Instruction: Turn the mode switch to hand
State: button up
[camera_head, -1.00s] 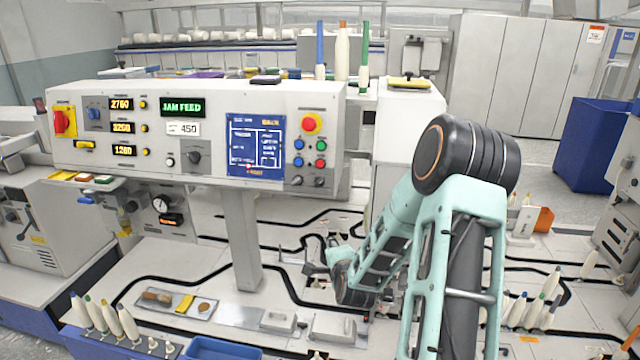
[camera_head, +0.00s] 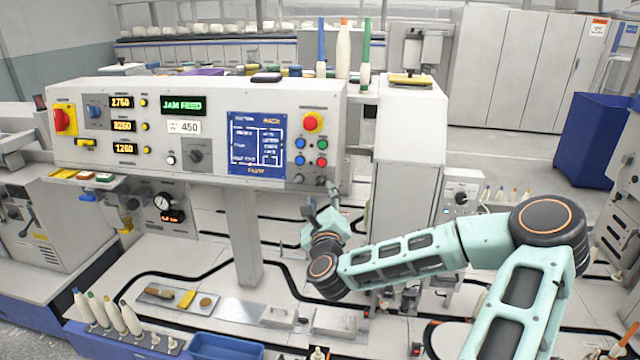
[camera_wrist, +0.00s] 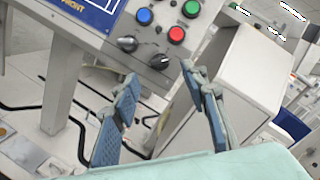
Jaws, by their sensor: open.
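The control panel (camera_head: 130,165) carries two small dark rotary knobs at its lower right, below blue, green and red buttons. The left knob (camera_wrist: 128,43) and the right knob (camera_wrist: 160,62) show clearly in the wrist view, the right one with a pale pointer mark. Their labels are unreadable, so I cannot tell which is the mode switch. A larger dark rotary knob (camera_head: 195,155) sits at the panel's middle. My gripper (camera_wrist: 159,74) is open and empty, its blue-padded fingers apart and pointing toward the right knob. No contact with it is visible.
A red mushroom button (camera_head: 312,122) sits above the buttons, and a blue screen (camera_head: 257,144) left of them. The panel's post (camera_head: 243,240) stands left of my gripper. A grey cabinet (camera_head: 408,150) stands right of the panel. Below are bobbins and a blue tray (camera_head: 226,347).

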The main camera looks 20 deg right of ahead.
aim_at(320, 183)
jog(key=p+x, duration=0.1)
jog(key=x, duration=0.6)
jog(key=shift+w, duration=0.2)
grip_shut()
